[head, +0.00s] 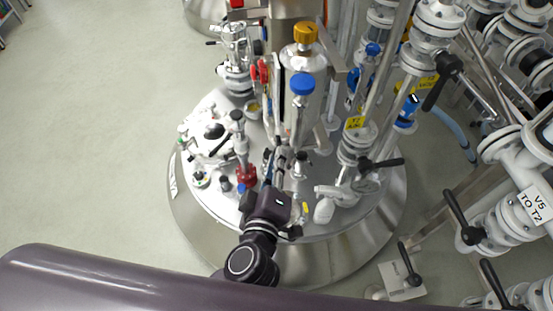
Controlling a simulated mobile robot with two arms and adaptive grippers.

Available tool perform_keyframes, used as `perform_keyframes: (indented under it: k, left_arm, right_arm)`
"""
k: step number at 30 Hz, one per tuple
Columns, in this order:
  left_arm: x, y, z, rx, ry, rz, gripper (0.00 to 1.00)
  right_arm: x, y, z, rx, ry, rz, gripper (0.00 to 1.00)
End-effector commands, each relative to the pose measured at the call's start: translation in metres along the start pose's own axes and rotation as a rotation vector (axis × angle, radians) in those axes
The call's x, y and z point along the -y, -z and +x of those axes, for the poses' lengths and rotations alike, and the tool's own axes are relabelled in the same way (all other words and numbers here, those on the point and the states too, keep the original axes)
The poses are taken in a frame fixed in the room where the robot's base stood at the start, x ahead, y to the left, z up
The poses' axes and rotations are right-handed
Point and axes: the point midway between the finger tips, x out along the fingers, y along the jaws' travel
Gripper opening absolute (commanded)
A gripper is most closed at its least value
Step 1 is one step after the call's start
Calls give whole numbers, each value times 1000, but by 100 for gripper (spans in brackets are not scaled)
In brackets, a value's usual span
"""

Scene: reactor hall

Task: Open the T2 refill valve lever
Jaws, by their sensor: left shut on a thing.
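My left gripper (279,170) reaches in among the fittings on top of the steel vessel (350,243). It is shut on a slim part there, which I take to be the T2 refill valve lever; the fingers and fittings hide most of it. I cannot tell how far the lever is turned. A yellow label (355,123) that seems to read T2 sits on a pipe to the right of the gripper. A black lever (381,163) below that label is apart from the gripper. My right gripper is not in view.
Upright pipes with a blue cap (302,84) and an orange cap (305,33) stand just beyond the gripper. A red fitting (246,176) is close on its left. Flanged pipes with black levers (462,217) crowd the right. The floor (90,130) at left is clear.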

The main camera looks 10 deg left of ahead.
Motion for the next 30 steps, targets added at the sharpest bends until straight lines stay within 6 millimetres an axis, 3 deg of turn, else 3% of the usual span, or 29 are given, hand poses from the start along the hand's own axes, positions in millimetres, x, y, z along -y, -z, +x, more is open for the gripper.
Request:
perform_keyframes:
  k: [7, 24, 30]
  left_arm:
    - [9, -3, 2, -24, -22, 15, 0]
    - [29, -13, 12, -228, -303, 132, 0]
    - [29, -12, 14, -270, -363, 155, 0]
  right_arm:
    - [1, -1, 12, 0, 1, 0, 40]
    - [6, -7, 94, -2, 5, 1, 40]
    - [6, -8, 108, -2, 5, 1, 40]
